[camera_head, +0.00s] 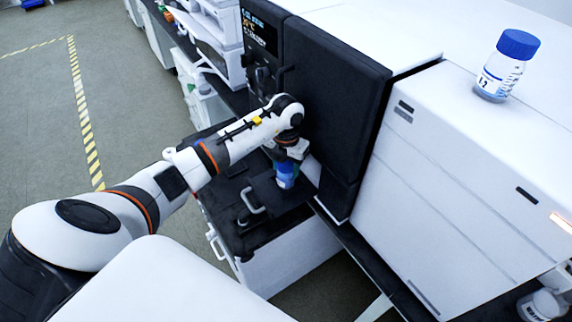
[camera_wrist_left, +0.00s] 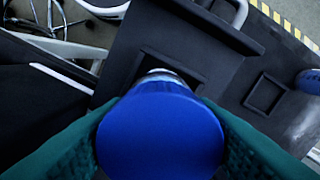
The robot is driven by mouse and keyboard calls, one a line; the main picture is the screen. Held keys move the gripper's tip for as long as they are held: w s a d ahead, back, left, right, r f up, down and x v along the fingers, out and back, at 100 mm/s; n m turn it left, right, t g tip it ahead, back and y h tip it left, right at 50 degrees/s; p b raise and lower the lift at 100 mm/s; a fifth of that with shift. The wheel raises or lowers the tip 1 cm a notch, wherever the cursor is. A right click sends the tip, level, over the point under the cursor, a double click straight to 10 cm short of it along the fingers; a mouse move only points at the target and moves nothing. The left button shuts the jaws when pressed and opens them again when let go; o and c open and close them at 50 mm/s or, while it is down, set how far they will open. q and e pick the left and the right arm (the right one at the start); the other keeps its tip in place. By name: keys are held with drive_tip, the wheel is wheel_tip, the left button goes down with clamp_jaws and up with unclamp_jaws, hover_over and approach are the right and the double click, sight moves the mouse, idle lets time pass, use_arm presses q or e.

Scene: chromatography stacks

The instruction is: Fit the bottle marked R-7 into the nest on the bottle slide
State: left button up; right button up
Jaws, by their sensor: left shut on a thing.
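My left gripper (camera_head: 287,158) is shut on a bottle with a blue cap (camera_head: 286,171), low over the black bottle slide (camera_head: 270,193). In the left wrist view the blue cap (camera_wrist_left: 160,132) fills the space between the teal finger pads, and a bit of the bottle's glass (camera_wrist_left: 163,75) shows beyond it. A square recess in the slide, the nest (camera_wrist_left: 190,75), lies right at the bottle's lower end. I cannot tell whether the base is inside it or just above. The bottle's label is hidden, so I cannot read its mark. My right gripper is not in view.
A second square recess (camera_wrist_left: 265,93) is empty, with a blue round thing (camera_wrist_left: 309,80) beyond it. The slide has a grey handle (camera_head: 251,202). A tall black panel (camera_head: 335,100) stands close beside my gripper. Another blue-capped bottle (camera_head: 505,68) stands on the white instrument (camera_head: 470,150).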

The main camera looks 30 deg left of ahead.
use_arm(q)
drive_tip(key=shift+f, duration=0.3)
drive_tip(key=o, duration=1.2)
drive_tip(key=shift+c, duration=0.2)
drive_tip(key=shift+b, duration=0.3)
wheel_tip(320, 180, up, 11)
drive_tip(key=shift+f+b, duration=0.15)
drive_tip(key=shift+b, duration=1)
drive_tip(key=shift+r, duration=0.65)
